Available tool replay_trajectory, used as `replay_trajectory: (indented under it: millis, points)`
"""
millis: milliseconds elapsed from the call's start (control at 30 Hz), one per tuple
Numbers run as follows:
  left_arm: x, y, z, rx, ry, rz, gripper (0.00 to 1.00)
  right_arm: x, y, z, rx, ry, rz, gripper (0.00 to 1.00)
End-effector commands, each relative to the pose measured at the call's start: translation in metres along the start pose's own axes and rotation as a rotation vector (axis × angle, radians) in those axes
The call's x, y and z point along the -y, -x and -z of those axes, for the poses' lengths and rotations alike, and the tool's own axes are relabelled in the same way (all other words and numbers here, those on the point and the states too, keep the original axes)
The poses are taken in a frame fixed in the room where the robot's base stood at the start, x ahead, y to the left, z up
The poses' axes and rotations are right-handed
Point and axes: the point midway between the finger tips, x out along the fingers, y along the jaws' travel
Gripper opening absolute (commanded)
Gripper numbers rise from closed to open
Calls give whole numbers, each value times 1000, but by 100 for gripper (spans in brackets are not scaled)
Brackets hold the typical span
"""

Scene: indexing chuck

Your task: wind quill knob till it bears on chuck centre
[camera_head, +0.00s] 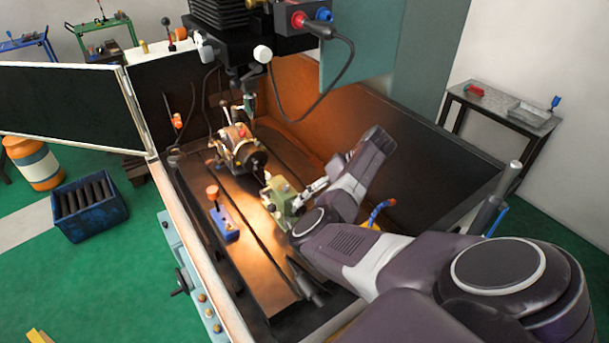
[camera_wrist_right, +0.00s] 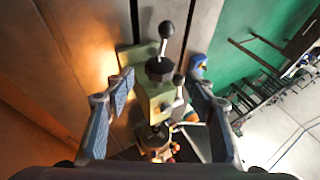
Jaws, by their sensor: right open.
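The chuck (camera_head: 254,158) is a dark round body on a light indexing head on the machine table. The green tailstock (camera_head: 281,198) stands in front of it, its quill side towards the chuck. Whether the quill tip touches the chuck centre is too small to tell. In the right wrist view the tailstock (camera_wrist_right: 150,98) carries a black ball-ended lever (camera_wrist_right: 165,32) and a second black-ended handle (camera_wrist_right: 178,81); I cannot tell which part is the quill knob. My right gripper (camera_wrist_right: 160,88) is open, with its fingers apart on either side of the tailstock. My left gripper is out of view.
The machine's enclosure walls (camera_head: 417,137) surround the table. The spindle head (camera_head: 247,38) and a hanging black cable are above. A blue bin (camera_head: 90,212) stands on the floor outside.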

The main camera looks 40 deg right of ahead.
Motion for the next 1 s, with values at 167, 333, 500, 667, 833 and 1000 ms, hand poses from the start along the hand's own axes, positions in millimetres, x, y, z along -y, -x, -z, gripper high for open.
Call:
replay_trajectory:
  millis: [167, 333, 500, 667, 833, 1000]
  points:
    - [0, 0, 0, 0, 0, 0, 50, -2, 47, 0, -3, -1, -6, 50]
    - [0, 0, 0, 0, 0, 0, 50, -3, 61, 6, -17, -3, -11, 50]
    - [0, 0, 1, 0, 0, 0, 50, -3, 70, 4, -13, -4, -10, 50]
    - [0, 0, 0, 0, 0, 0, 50, -1, 73, 2, -5, -1, -3, 50]
    - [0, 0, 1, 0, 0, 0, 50, 0, 75, 0, 0, 0, 0, 50]
    - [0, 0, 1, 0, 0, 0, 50, 0, 75, 0, 1, 0, 0, 50]
